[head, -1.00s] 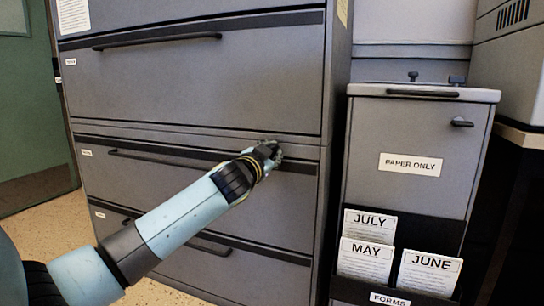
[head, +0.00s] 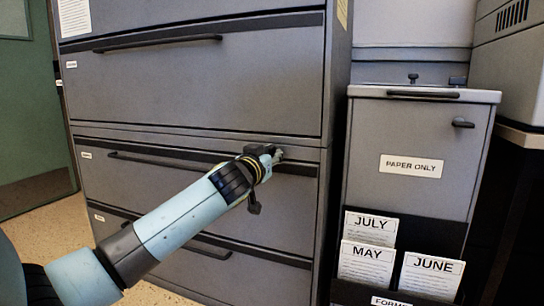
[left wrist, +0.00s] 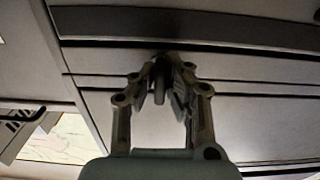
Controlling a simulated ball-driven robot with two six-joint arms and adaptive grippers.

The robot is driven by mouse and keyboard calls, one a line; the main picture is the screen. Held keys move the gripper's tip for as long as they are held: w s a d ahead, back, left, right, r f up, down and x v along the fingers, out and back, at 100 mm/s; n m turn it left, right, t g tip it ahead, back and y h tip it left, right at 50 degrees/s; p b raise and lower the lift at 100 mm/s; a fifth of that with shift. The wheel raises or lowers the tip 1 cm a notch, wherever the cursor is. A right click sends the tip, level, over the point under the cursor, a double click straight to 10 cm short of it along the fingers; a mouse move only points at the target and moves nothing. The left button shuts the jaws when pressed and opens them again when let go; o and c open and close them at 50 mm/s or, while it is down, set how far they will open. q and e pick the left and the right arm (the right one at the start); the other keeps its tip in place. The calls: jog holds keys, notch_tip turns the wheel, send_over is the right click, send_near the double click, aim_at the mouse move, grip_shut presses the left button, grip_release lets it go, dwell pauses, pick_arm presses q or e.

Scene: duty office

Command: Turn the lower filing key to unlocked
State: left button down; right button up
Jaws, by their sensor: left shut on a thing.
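The grey filing cabinet (head: 200,80) fills the left and middle of the head view. My left gripper (head: 274,154) is at its right side, at the top edge of the second drawer from the bottom in view. In the left wrist view my left gripper (left wrist: 160,88) is shut on the lower filing key (left wrist: 158,80), a small dark piece between the fingertips. In the head view the gripper hides the key, and I cannot read its turn angle. My right gripper is not in view.
A grey bin marked PAPER ONLY (head: 411,166) stands right of the cabinet. A black rack on its front holds JULY (head: 370,226), MAY (head: 372,265) and JUNE (head: 431,275) cards. Long dark drawer handles (head: 160,43) stick out from the cabinet.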

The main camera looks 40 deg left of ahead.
pick_arm(q)
jog(key=shift+f, duration=0.2)
jog(key=c, duration=1.4)
grip_release()
jog(key=shift+r, duration=0.1)
jog(key=shift+s, duration=0.1)
jog(key=v, duration=1.2)
